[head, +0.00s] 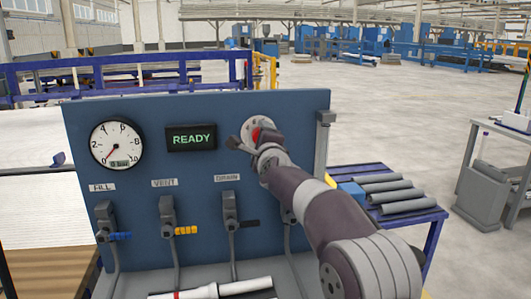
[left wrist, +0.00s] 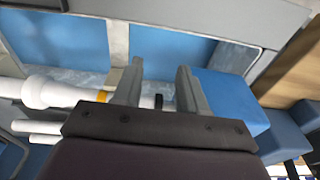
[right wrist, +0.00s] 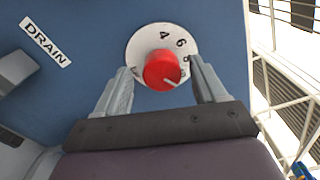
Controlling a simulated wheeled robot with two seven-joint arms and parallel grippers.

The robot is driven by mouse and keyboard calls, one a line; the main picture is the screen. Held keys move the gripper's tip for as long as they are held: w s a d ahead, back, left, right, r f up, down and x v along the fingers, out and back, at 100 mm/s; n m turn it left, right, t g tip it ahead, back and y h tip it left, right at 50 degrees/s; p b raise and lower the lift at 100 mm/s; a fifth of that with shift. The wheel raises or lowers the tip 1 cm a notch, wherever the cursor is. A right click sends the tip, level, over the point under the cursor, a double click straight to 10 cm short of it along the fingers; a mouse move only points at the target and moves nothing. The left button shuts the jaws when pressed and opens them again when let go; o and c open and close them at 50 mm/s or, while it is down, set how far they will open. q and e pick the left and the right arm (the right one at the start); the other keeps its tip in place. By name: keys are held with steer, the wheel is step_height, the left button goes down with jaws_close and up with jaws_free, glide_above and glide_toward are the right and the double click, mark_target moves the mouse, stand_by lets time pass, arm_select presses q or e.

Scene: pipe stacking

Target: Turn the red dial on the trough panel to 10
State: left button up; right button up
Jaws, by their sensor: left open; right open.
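The red dial (right wrist: 162,70) sits on a round white plate (right wrist: 142,40) with numbers 4, 6 and 8 visible; its white mark points to the lower right, beyond the 8. My right gripper (right wrist: 160,67) is open, with its fingers on either side of the dial; contact is unclear. In the head view, my right gripper partly covers the dial (head: 255,134) at the upper right of the blue trough panel (head: 200,115). My left gripper (left wrist: 160,66) is open and empty in the left wrist view and out of the head view.
A round gauge (head: 117,144) reads 0 bar. A display (head: 191,138) reads READY. Several levers, including one with a yellow handle (head: 186,231), line the panel below. White pipes (head: 215,290) lie in front. A table (head: 430,212) with grey pipes stands at right.

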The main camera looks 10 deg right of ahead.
steer(key=s+b, duration=0.2)
steer(key=s, duration=0.9)
steer(key=shift+b, duration=0.35)
steer(key=shift+f, duration=0.1)
